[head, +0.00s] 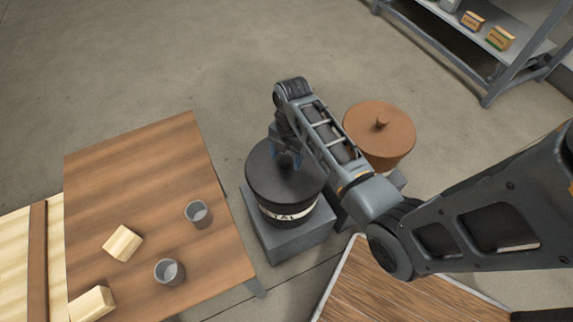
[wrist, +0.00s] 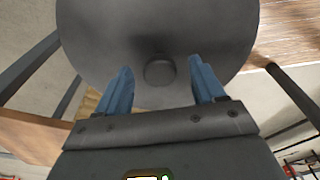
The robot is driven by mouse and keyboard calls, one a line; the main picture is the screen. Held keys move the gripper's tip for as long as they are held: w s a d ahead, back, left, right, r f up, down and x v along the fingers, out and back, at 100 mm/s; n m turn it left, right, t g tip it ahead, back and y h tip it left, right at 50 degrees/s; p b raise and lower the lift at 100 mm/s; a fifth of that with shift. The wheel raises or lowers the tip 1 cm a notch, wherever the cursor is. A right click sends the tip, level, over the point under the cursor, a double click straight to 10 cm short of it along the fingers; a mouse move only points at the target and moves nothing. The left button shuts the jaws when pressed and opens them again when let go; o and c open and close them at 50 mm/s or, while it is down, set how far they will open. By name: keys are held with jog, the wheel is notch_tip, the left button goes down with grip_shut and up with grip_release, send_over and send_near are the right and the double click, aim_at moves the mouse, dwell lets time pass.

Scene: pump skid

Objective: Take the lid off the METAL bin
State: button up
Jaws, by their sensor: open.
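The METAL bin (head: 290,215) is dark grey with a white band whose lettering partly shows. It stands on a grey block in the middle of the head view. Its round dark lid (head: 268,178) is on top, and the lid (wrist: 100,40) fills the upper part of the wrist view. A small round knob (wrist: 159,72) is at the lid's middle. My gripper (wrist: 162,80) is open, with its blue fingers on either side of the knob in the picture; I cannot tell whether they touch it. In the head view my gripper (head: 285,158) is over the lid, and the arm hides part of it.
A brown bin with a knobbed lid (head: 380,128) stands to the right, behind my arm. A wooden table (head: 150,180) on the left holds two grey cups (head: 198,214) and wooden blocks (head: 122,243). A shelf (head: 470,45) is at the upper right. Open floor lies behind.

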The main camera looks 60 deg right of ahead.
jog(key=shift+f, duration=0.75)
jog(key=shift+c, duration=0.2)
jog(key=c, duration=1.2)
